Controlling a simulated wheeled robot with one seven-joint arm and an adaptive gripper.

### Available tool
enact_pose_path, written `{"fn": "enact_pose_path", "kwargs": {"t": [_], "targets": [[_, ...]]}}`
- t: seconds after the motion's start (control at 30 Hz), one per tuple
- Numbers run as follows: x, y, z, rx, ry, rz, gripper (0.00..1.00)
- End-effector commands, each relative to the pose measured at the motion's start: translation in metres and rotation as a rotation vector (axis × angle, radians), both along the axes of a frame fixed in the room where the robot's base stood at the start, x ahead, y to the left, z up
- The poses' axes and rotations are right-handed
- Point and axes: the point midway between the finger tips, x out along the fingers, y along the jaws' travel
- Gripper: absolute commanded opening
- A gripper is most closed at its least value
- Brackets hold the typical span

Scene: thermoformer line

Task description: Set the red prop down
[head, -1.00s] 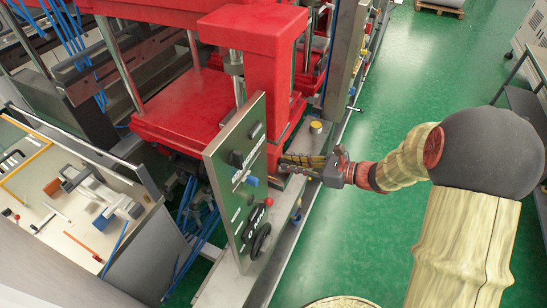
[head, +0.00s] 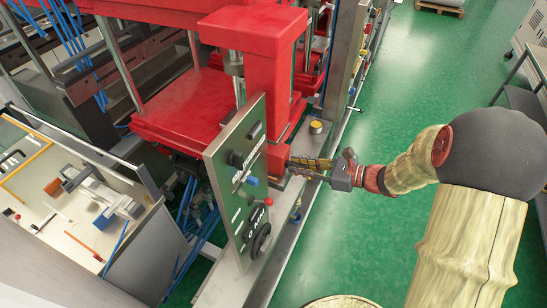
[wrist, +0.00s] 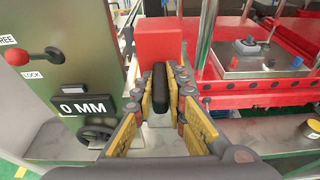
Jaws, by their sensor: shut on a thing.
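The red prop (wrist: 160,45) is a red block with a black upright grip (wrist: 160,88) on its near side. My gripper (wrist: 161,85) has its yellow-padded fingers on both sides of this black grip and is shut on it. In the head view, the red prop (head: 277,158) shows just right of the control panel's edge, at the tips of my gripper (head: 293,166).
The control panel (head: 238,175), with a red-knobbed lever (wrist: 38,56) and a black handwheel (wrist: 95,132), stands close on the left. The red press frame (head: 275,85) rises behind. A yellow-topped button (head: 316,127) is on the ledge. Green floor is open to the right.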

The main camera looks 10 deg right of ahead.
Motion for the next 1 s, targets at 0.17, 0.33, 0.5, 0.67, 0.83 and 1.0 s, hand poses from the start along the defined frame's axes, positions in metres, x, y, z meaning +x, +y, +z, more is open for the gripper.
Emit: {"fn": "enact_pose_path", "kwargs": {"t": [0.17,0.33,0.5,0.67,0.83,1.0], "targets": [[-0.003,-0.004,0.000,-0.001,0.000,-0.001,0.00],[-0.005,-0.007,0.000,0.000,0.000,0.000,0.00],[-0.007,-0.010,0.000,0.000,0.001,-0.001,0.00],[-0.009,-0.012,0.000,0.000,0.000,0.000,0.00],[-0.009,-0.012,0.000,0.000,0.000,0.000,0.00],[-0.009,-0.012,0.000,0.000,0.000,0.000,0.20]]}}
